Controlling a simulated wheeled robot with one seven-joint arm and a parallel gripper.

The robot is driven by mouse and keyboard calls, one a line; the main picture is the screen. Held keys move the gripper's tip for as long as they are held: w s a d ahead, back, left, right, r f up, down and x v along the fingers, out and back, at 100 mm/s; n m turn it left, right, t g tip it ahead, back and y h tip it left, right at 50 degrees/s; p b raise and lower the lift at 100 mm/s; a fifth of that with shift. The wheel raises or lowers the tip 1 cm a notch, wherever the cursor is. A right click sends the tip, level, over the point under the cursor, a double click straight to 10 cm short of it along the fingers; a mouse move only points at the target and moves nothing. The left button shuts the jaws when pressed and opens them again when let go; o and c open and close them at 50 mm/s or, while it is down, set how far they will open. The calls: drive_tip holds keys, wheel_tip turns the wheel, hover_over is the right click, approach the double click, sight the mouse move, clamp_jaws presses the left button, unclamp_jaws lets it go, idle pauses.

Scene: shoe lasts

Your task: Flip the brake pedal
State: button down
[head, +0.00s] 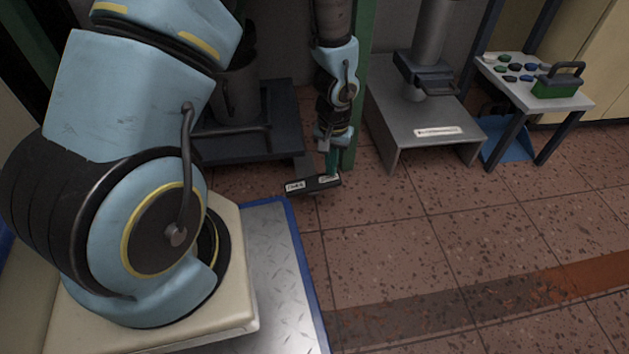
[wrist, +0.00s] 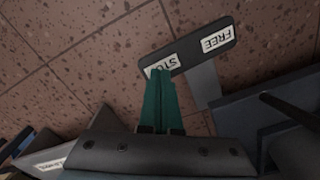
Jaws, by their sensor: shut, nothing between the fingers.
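The brake pedal (head: 312,186) is a dark flat bar low over the tiled floor, with a white label at each end. In the wrist view the pedal (wrist: 190,49) shows FREE at its right end and STOP at its left end, on a grey arm. My gripper (head: 332,172) points down over the pedal's right end in the head view. In the wrist view its teal fingers (wrist: 160,76) are together, with tips over the STOP label, partly hiding it. I cannot tell whether the tips touch the pedal or which end is pressed down.
A green post (head: 361,90) stands just behind my gripper. A dark machine base (head: 245,146) is to the left and a grey stand (head: 400,125) to the right. Farther right is a small table (head: 580,98) with a green toolbox (head: 557,86). The floor in front is clear.

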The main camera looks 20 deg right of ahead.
drive_tip(key=shift+f+b, duration=0.85)
drive_tip(key=shift+f, duration=0.6)
idle(0.5)
drive_tip(key=shift+r, duration=0.15)
wheel_tip(320, 180, up, 7)
drive_tip(key=p, duration=0.7)
idle(0.4)
drive_tip(key=w+a+r+n+t+p, duration=0.1)
drive_tip(key=w+a+r+p, duration=0.2)
drive_tip(key=a+r, duration=0.5)
drive_tip(key=w+a+r+n+p, duration=0.2)
drive_tip(key=w+a+r+p, duration=0.15)
drive_tip(key=r, duration=0.75)
drive_tip(key=s+a+r+n+p, duration=0.2)
drive_tip(key=s+a+r+p, duration=0.1)
drive_tip(key=a+r, duration=0.5)
drive_tip(key=s+a+r+n+p, duration=0.1)
drive_tip(key=s+a+r+p, duration=0.2)
drive_tip(key=a+r, duration=0.5)
wheel_tip(320, 180, up, 39)
drive_tip(key=d+p, duration=0.2)
drive_tip(key=p, duration=3.5)
drive_tip(key=shift+w+t, duration=0.3)
drive_tip(key=shift+w, duration=0.1)
